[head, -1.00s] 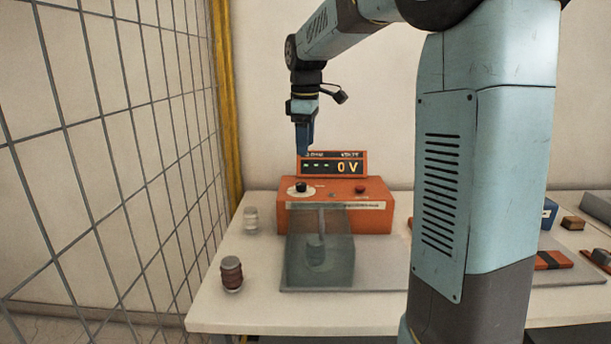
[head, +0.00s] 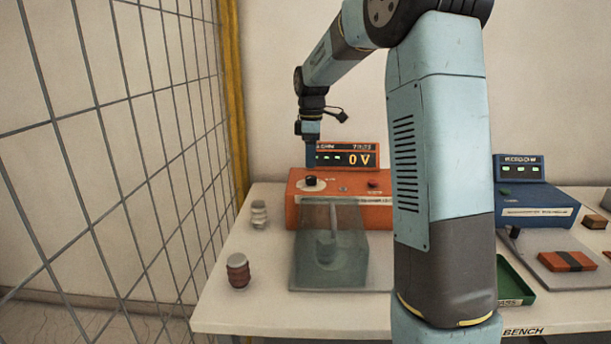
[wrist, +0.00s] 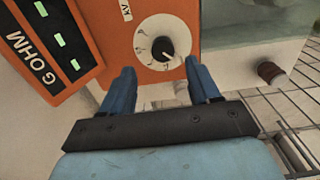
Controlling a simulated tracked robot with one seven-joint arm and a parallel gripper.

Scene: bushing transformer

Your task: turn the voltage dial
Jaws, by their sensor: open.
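The voltage dial is a black knob (head: 311,181) on a white round scale, on the left of the orange tester's (head: 345,212) top. The wrist view shows the knob (wrist: 163,48) with tick marks around it. My gripper (head: 310,164) points down just above the knob in the head view. In the wrist view my gripper (wrist: 163,72) has its two blue fingers apart, with nothing between them, and the dial lies just beyond the fingertips. The tester's display (head: 347,157) reads 0 V.
A clear box (head: 330,250) stands in front of the tester. A brown bushing (head: 238,270) and a pale bushing (head: 259,214) stand to its left. A red button (head: 373,183) is right of the dial. A wire mesh fence (head: 130,150) runs along the left.

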